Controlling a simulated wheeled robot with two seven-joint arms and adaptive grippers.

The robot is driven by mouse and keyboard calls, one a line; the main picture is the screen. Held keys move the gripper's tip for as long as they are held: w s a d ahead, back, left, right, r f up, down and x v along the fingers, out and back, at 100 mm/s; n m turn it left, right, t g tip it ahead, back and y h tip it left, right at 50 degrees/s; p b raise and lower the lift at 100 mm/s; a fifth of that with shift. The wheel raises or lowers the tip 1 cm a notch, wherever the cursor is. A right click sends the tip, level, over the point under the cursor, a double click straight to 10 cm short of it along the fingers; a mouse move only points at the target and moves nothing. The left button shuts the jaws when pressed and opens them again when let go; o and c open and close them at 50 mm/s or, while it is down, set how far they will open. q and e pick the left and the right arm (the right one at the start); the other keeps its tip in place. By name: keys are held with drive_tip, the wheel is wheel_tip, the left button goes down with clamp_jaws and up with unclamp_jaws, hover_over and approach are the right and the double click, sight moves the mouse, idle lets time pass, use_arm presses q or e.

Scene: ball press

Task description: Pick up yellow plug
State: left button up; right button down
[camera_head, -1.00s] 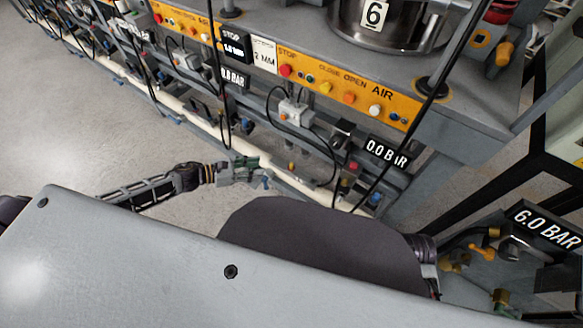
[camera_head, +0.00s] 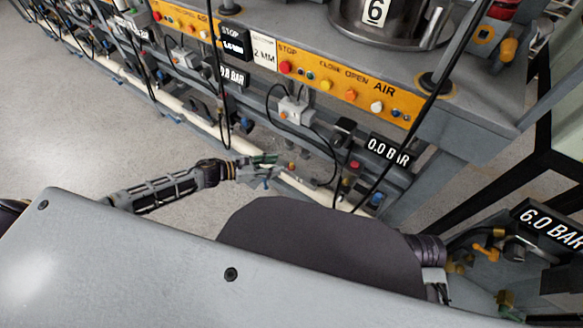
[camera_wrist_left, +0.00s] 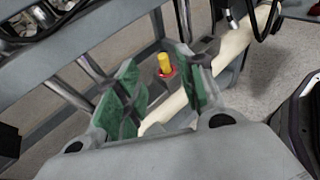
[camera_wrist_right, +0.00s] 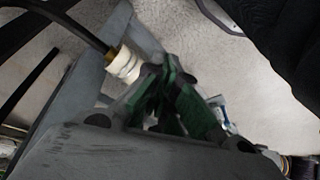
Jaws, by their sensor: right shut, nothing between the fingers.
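The yellow plug (camera_wrist_left: 164,63) stands up from a red ring on a grey block beneath the bench, in the left wrist view. It appears between my left gripper's two green-padded fingers and beyond them, with no contact visible. My left gripper (camera_head: 277,170) is open, low in front of the bench frame in the head view. My right gripper (camera_wrist_right: 167,72) is shut and empty in the right wrist view, its green pads together, near a white fitting (camera_wrist_right: 124,65) on a dark hose.
The bench has an orange control panel (camera_head: 335,86) with buttons. A cream pipe (camera_head: 205,122) runs along its lower frame, and black cables hang in front. A "0.0 BAR" display (camera_head: 388,151) is right of my left gripper. A "6.0 BAR" display (camera_head: 547,223) stands at lower right. Open floor (camera_head: 70,125) lies left.

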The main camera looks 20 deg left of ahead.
sight(288, 169)
use_arm(q)
drive_tip(key=shift+w+d+f, duration=0.1)
drive_tip(key=shift+w+d, duration=0.15)
drive_tip(key=shift+d, duration=0.1)
drive_tip(key=shift+d, duration=0.1)
drive_tip(key=shift+b+x, duration=0.6)
drive_tip(key=shift+x, duration=1.95)
drive_tip(key=shift+s+d, duration=0.1)
drive_tip(key=shift+s, duration=0.05)
drive_tip(key=shift+c, duration=0.5)
clamp_jaws()
